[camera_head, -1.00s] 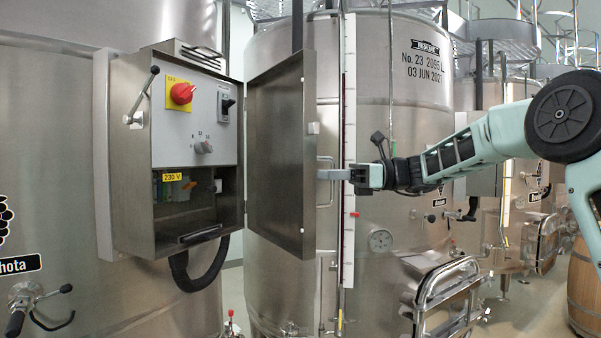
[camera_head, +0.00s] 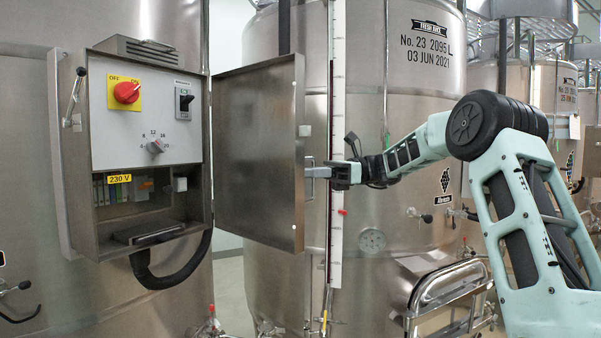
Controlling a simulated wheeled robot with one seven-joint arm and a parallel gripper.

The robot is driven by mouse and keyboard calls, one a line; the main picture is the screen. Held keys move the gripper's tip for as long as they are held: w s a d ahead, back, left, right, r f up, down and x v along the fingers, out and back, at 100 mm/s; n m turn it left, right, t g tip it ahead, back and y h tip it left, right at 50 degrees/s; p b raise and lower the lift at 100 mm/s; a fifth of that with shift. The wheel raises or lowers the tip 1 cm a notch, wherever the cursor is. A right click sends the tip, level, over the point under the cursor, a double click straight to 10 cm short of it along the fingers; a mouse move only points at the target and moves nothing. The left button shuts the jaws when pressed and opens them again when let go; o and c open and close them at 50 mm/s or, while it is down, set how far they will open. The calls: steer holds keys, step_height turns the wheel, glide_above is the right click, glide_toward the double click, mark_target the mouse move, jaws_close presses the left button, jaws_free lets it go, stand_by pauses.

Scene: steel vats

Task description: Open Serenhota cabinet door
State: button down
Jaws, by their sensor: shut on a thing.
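The cabinet (camera_head: 77,170) is a steel box on the large vat at the left. Its door (camera_head: 258,160) is hinged at the cabinet's right edge and stands wide open, swung out to the right. Inside show a red rotary switch (camera_head: 126,93) on a yellow plate, a black switch, a dial and a "230 V" label. My gripper (camera_head: 322,173) is at the door's outer right edge, shut on the door handle (camera_head: 309,175).
A large steel vat (camera_head: 400,110) stands behind the door and my arm, with a white gauge strip (camera_head: 337,150) and a hatch (camera_head: 450,295) low on it. A black cable (camera_head: 172,275) hangs below the cabinet. More vats stand at the right.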

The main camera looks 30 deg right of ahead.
steer(key=shift+s+d+r, duration=0.1)
steer(key=shift+d+r, duration=0.05)
steer(key=shift+d, duration=0.05)
steer(key=c, duration=1.9)
jaws_free()
steer(key=shift+c, duration=0.2)
steer(key=shift+o, duration=0.8)
steer(key=shift+s+d+r, duration=0.1)
steer(key=shift+s+d, duration=0.05)
steer(key=shift+s, duration=0.1)
steer(key=shift+w, duration=0.15)
steer(key=b+v, duration=0.4)
steer(key=v, duration=1.3)
steer(key=shift+b, duration=0.4)
steer(key=shift+d, duration=0.1)
